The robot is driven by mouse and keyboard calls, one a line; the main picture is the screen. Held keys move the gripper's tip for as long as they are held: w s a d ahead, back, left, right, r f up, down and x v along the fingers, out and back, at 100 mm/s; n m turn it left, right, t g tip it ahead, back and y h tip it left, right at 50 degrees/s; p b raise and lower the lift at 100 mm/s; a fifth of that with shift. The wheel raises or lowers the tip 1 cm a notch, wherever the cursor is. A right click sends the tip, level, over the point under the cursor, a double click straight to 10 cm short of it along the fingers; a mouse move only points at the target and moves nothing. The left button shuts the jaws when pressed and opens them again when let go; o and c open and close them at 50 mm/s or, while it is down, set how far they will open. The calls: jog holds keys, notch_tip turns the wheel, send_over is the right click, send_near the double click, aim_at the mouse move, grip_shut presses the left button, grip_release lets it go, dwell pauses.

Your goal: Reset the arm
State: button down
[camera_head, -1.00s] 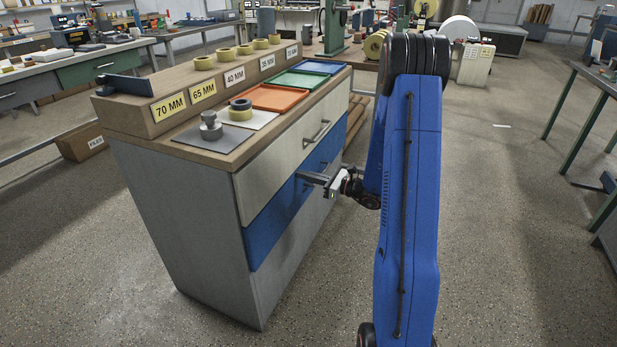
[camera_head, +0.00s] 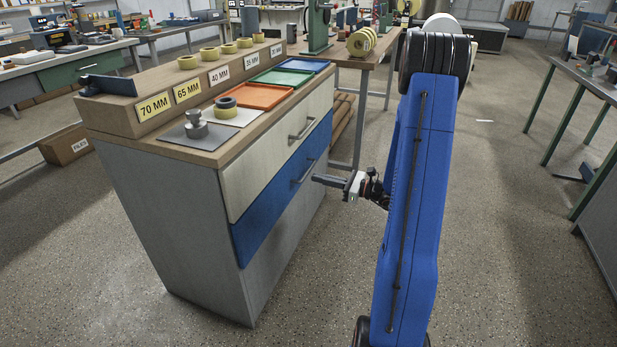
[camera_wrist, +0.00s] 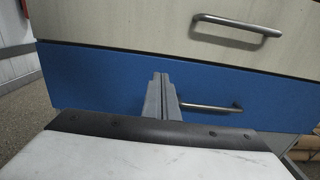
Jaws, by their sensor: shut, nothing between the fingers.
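My gripper (camera_head: 328,181) is shut and empty, held in the air to the right of the cabinet front. Its two fingers are pressed together in the wrist view (camera_wrist: 162,88), pointing at the blue drawer (camera_wrist: 110,75). The blue drawer (camera_head: 262,215) looks closed in the head view, and its bar handle (camera_head: 303,172) is apart from the fingers. In the wrist view the handle (camera_wrist: 212,107) shows just right of the fingertips. My blue arm stands upright right of the cabinet.
The cream drawer (camera_head: 262,170) is above the blue one. Open floor (camera_head: 500,200) lies to the right. A green-legged table (camera_head: 560,105) stands at far right.

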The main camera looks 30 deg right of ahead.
jog(key=shift+v, duration=1.3)
jog(key=s+a+r+n+g, duration=0.55)
jog(key=s+a+n, duration=0.25)
jog(key=a, duration=0.4)
jog(key=s+a+r+n+g, duration=0.4)
jog(key=s+a+n+g, duration=0.3)
jog(key=a, duration=0.5)
jog(key=s+d+r+n+t+h, duration=0.1)
jog(key=s+r+n+h, duration=0.1)
jog(key=s+n+h, duration=0.3)
jog(key=s+d+r+n+t+h, duration=0.1)
jog(key=s+n+h, duration=0.5)
jog(key=s, duration=0.6)
notch_tip(320, 180, up, 3)
jog(key=shift+d+f+n+t, duration=0.15)
jog(key=shift+d+n+t, duration=0.3)
jog(key=shift+n, duration=0.75)
